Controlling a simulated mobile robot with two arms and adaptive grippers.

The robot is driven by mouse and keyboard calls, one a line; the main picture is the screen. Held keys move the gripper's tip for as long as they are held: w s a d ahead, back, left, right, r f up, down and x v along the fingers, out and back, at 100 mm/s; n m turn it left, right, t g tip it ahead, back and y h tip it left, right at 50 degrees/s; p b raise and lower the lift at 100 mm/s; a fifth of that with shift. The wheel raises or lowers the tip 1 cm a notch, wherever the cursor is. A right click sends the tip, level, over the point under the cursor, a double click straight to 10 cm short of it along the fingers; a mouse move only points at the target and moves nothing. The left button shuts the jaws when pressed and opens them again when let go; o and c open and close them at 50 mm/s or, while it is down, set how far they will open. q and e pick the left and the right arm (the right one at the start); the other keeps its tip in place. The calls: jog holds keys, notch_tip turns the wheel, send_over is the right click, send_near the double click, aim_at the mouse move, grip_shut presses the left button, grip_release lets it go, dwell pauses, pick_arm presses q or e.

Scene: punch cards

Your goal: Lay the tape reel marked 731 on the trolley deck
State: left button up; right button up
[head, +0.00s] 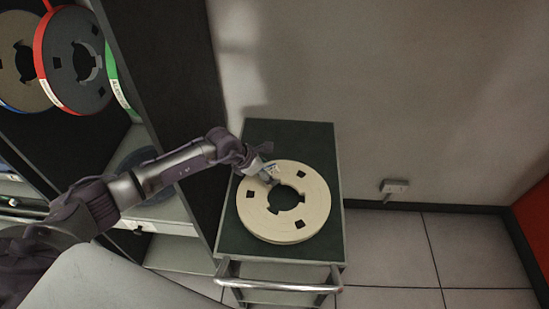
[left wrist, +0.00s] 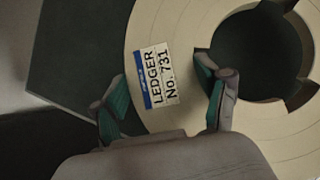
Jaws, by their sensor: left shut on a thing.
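The cream tape reel (head: 312,217) lies flat over the dark green deck of the trolley (head: 290,134) in the head view. I cannot tell whether it touches the deck. In the left wrist view the reel (left wrist: 215,22) bears a label (left wrist: 161,76) reading "LEDGER No. 731". My left gripper (head: 268,175) is shut on the reel's rim band at its upper left. In the left wrist view one finger of the gripper (left wrist: 165,98) is at the outer edge and one at the hub opening. My right gripper is not in view.
A dark shelf unit (head: 165,75) stands left of the trolley, with several reels, one red-edged (head: 82,62), on it. The trolley's metal handle (head: 280,286) is at the near side. A wall socket box (head: 395,186) and open tiled floor (head: 400,245) lie to the right.

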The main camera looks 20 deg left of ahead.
pick_arm(q)
jog(key=shift+w+d+f, duration=0.1)
jog(key=shift+w, duration=0.25)
jog(key=shift+w+f, duration=0.1)
jog(key=shift+f, duration=0.2)
jog(key=shift+s+f+b, duration=0.2)
jog(key=shift+f+b, duration=0.6)
jog(key=shift+b, duration=0.1)
notch_tip(320, 180, down, 2)
jog(key=shift+w+f+b, duration=0.1)
jog(key=shift+b, duration=0.7)
jog(key=shift+f, duration=0.25)
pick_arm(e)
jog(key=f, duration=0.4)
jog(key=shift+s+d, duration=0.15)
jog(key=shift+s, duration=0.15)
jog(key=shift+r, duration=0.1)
pick_arm(q)
jog(key=shift+b, duration=0.3)
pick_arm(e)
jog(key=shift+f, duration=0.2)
pick_arm(q)
jog(key=shift+f+b, duration=1.1)
jog(key=shift+b, duration=0.05)
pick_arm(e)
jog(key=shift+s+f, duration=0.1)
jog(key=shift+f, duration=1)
